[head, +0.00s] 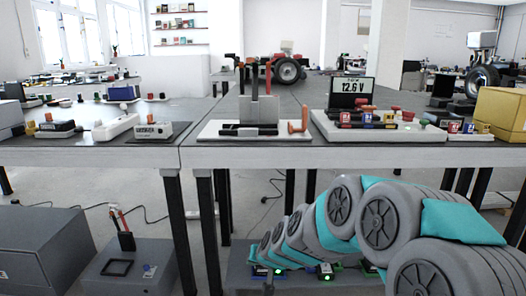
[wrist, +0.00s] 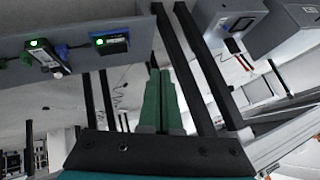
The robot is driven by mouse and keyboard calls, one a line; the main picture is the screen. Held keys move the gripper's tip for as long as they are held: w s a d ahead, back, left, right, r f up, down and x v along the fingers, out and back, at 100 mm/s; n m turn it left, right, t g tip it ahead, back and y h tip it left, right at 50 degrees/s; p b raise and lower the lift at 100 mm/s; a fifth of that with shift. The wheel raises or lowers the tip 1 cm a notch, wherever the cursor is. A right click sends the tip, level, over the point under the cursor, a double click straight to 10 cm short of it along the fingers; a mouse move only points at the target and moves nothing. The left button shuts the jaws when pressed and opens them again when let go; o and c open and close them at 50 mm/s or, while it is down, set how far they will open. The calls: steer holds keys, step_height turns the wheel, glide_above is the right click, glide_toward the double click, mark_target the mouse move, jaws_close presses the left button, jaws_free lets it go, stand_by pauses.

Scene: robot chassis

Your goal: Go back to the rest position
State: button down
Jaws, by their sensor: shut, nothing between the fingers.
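My gripper (wrist: 160,74) shows in the wrist view as two long green fingers on a dark mount. The fingers lie side by side with no gap between them. Nothing is held. The fingers point up the picture, between a grey shelf on the left and dark table legs (wrist: 208,70) on the right, and appear apart from both. I cannot make out the gripper in the head view. No marker for a rest position shows.
The grey table (head: 90,152) carries a white tray (head: 243,138), a display reading 12.6 V (head: 352,92) and a yellow box (head: 500,112). Below are a low shelf (head: 238,278) with green-lit devices and grey boxes (head: 40,245) at left. Open floor (head: 255,205) shows between the legs.

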steer(key=s+d+r+g+h, duration=0.1)
steer(key=s+d, duration=0.5)
steer(key=s, duration=0.7)
steer(key=s+d+r+g+h+p, duration=0.1)
steer(key=s+d+r+g, duration=0.2)
steer(key=s, duration=1.1)
steer(key=s+d+r+g+h+p, duration=0.1)
steer(key=s+d+g, duration=0.4)
steer(key=s, duration=0.9)
steer(key=d+r+h, duration=0.1)
steer(key=d+r, duration=0.1)
steer(key=d, duration=0.1)
steer(key=shift+d, duration=0.4)
